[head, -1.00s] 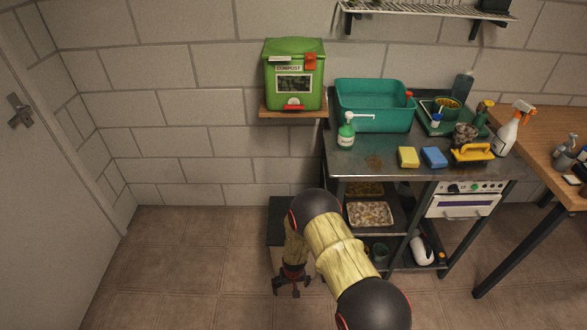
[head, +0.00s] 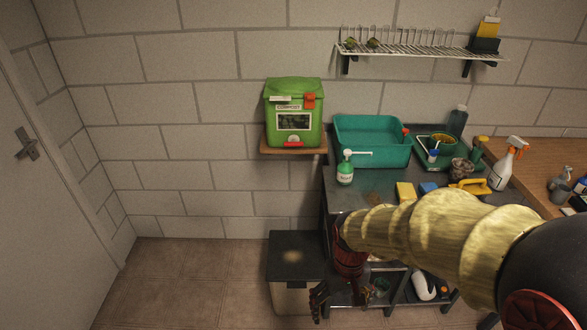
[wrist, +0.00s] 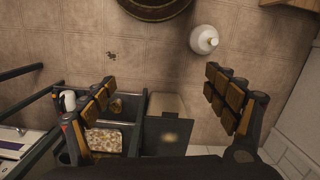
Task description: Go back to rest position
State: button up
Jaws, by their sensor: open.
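My gripper (head: 343,298) hangs low in the head view, in front of the metal bench's lower shelves and beside the dark-lidded bin (head: 294,262). In the wrist view my gripper (wrist: 162,98) has its two padded fingers wide apart with nothing between them. Beyond the fingers, the wrist view shows the bin's lid (wrist: 168,137), a shelf tray of pale pieces (wrist: 103,139) and the tiled floor. My arm crosses the right half of the head view and hides part of the bench front.
The steel bench (head: 372,192) holds a teal tub (head: 372,155), a pump bottle (head: 345,170) and sponges. A green compost box (head: 294,115) stands on a wall shelf. A white bottle (wrist: 204,40) and a brown round vessel (wrist: 155,8) show on the floor. Floor at left is clear.

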jog(key=s+d+r+t+p, duration=0.1)
jog(key=s+d+r+t, duration=0.1)
jog(key=r, duration=0.5)
jog(key=s+d+r+m+t, duration=0.1)
jog(key=s+d+r+t, duration=0.1)
jog(key=r, duration=0.6)
jog(key=s+d+r+t+p, duration=0.1)
jog(key=s+d+r+t, duration=0.1)
jog(key=s+r, duration=0.3)
notch_tip(320, 180, up, 2)
jog(key=shift+s+d+r+m+t+p, duration=0.2)
jog(key=shift+s+d+m+t+p, duration=0.15)
jog(key=shift+d, duration=0.3)
